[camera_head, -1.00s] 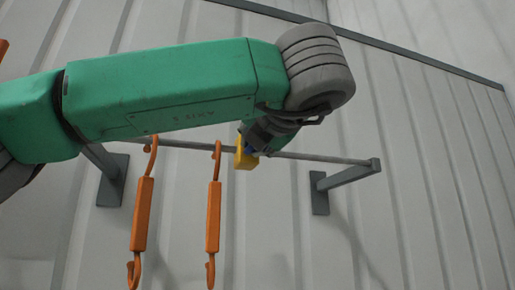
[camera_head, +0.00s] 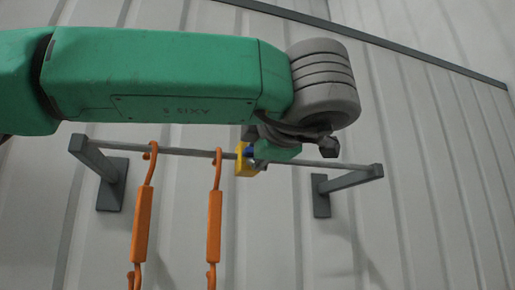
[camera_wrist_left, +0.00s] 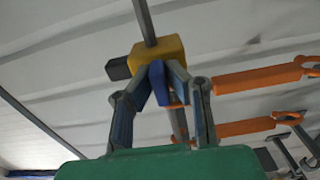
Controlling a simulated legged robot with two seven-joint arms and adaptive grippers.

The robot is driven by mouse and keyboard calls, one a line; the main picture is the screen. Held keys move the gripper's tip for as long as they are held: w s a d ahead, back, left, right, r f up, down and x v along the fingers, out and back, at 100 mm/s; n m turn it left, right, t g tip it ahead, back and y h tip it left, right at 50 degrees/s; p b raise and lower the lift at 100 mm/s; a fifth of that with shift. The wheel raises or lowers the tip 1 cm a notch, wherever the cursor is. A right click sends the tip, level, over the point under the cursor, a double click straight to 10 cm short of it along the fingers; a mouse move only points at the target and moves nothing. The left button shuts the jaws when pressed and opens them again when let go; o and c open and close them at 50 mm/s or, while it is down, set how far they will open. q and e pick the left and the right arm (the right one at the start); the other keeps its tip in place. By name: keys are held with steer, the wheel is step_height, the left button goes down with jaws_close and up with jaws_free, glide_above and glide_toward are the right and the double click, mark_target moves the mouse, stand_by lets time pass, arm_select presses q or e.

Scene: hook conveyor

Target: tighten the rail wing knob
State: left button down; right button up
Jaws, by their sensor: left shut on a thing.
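A yellow block (camera_head: 243,168) sits on the grey rail (camera_head: 325,164), right of the orange hooks. A blue wing knob (camera_head: 249,152) is on the block, partly covered by my gripper in the head view. In the left wrist view the yellow block (camera_wrist_left: 146,52) is on the rail, and the blue knob (camera_wrist_left: 158,84) points toward my palm. My left gripper (camera_head: 258,158) is at the knob. Its fingers (camera_wrist_left: 157,78) stand on either side of the knob in the left wrist view, shut on it. My right gripper is not in view.
Two orange hooks (camera_head: 142,220) (camera_head: 214,222) hang from the rail left of the block. Grey brackets (camera_head: 112,185) (camera_head: 320,195) hold the rail to the pale ribbed wall. The rail right of the block is clear.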

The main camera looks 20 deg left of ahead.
arm_select(q)
steer(key=shift+f+m, duration=0.15)
steer(key=shift+m, duration=1.45)
steer(key=shift+f, duration=0.15)
steer(key=c, duration=1.6)
jaws_free()
steer(key=shift+w, duration=0.1)
steer(key=shift+s+d, duration=0.25)
steer(key=shift+s, duration=0.15)
steer(key=v, duration=0.6)
steer(key=shift+d, duration=0.4)
